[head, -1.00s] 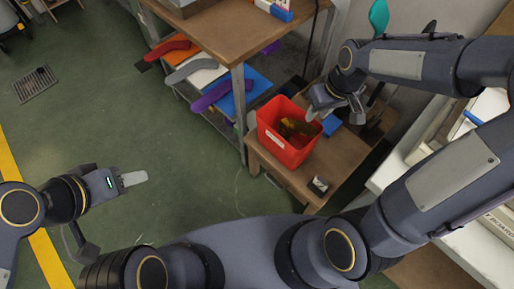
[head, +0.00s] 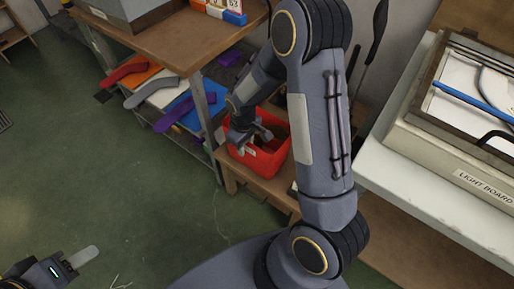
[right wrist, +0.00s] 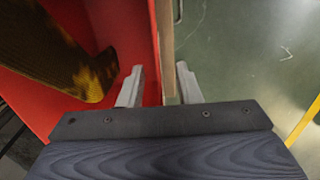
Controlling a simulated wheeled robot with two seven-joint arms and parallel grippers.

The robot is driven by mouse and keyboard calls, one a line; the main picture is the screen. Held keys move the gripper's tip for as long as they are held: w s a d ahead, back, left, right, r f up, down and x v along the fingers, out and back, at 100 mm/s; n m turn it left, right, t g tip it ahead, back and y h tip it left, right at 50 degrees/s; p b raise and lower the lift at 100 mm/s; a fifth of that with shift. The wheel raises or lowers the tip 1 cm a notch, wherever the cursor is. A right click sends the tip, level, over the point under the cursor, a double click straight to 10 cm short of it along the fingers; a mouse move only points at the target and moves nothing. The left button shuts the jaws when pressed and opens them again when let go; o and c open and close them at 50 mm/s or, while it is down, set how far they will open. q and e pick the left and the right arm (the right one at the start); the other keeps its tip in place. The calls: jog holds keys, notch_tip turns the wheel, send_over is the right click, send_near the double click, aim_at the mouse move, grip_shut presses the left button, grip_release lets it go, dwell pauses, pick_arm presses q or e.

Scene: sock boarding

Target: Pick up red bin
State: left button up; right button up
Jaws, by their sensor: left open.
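The red bin (head: 264,163) stands on a low wooden table, partly hidden by my right arm. My right gripper (head: 243,141) is at the bin's left wall in the head view. In the right wrist view its two fingers (right wrist: 158,88) are apart, one over the inside of the red bin (right wrist: 128,30) and one outside the wall. Whether either touches the wall is unclear. A mottled yellow-brown item (right wrist: 70,55) is in the bin. My left gripper (head: 82,258) is open and empty over the floor, low at the left.
The low wooden table (head: 270,187) is beside a taller bench (head: 165,45) with coloured sock-shaped boards (head: 183,110) on its lower shelf. At right, a light board (head: 465,165) sits on a white counter (head: 405,185). The green floor at left is clear.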

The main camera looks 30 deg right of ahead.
jog(key=shift+f, duration=0.45)
grip_shut()
jog(key=shift+s+a, duration=0.1)
jog(key=shift+s, duration=0.05)
dwell(0.9)
